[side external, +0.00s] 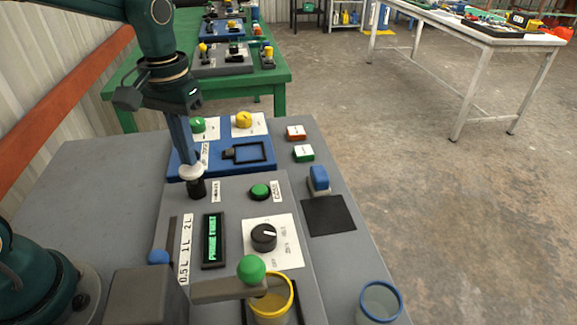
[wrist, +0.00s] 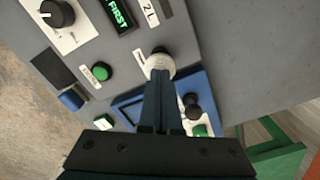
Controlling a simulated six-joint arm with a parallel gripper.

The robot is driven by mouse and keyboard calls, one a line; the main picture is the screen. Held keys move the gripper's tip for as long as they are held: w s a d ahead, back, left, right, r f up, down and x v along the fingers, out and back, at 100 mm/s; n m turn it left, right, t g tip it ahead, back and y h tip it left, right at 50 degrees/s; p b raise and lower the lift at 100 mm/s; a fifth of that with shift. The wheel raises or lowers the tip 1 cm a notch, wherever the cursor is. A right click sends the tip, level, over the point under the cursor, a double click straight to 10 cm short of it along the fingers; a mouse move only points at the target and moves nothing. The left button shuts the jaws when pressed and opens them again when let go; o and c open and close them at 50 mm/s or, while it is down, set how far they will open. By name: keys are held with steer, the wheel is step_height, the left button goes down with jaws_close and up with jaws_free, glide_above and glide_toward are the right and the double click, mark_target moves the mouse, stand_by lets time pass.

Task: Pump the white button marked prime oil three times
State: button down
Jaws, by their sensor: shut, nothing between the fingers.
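The white button (side external: 191,173) is a rounded cap on a black collar, standing on the grey control panel (side external: 180,215). A small label (side external: 216,191) beside it is too small to read. My gripper (side external: 187,161) is shut and empty, pointing down, with its fingertips at the top of the white cap. In the wrist view the closed fingertips (wrist: 160,78) overlap the edge of the white button (wrist: 160,64). I cannot tell whether they touch or press it. The black collar shows below the cap in the side view. The green display (side external: 213,240) seems to read "PRIME FIRST".
Around it are a green button (side external: 260,191), a black dial (side external: 264,237), a blue-knobbed lever (side external: 159,257), a green-knobbed lever (side external: 251,269) above a yellow-rimmed cup (side external: 271,305), and a blue panel (side external: 262,160) behind. A blue-rimmed cup (side external: 380,303) stands front right. The left tabletop is clear.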

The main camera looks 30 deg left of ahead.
steer(key=shift+r, duration=2.7)
steer(key=shift+d+r, duration=0.1)
steer(key=shift+r, duration=0.1)
steer(key=s+d+m+t, duration=0.3)
steer(key=s+t, duration=0.2)
steer(key=s, duration=0.7)
steer(key=shift+d+f+t, duration=0.25)
steer(key=shift+f+t, duration=0.05)
steer(key=shift+f, duration=0.15)
steer(key=shift+s, duration=0.1)
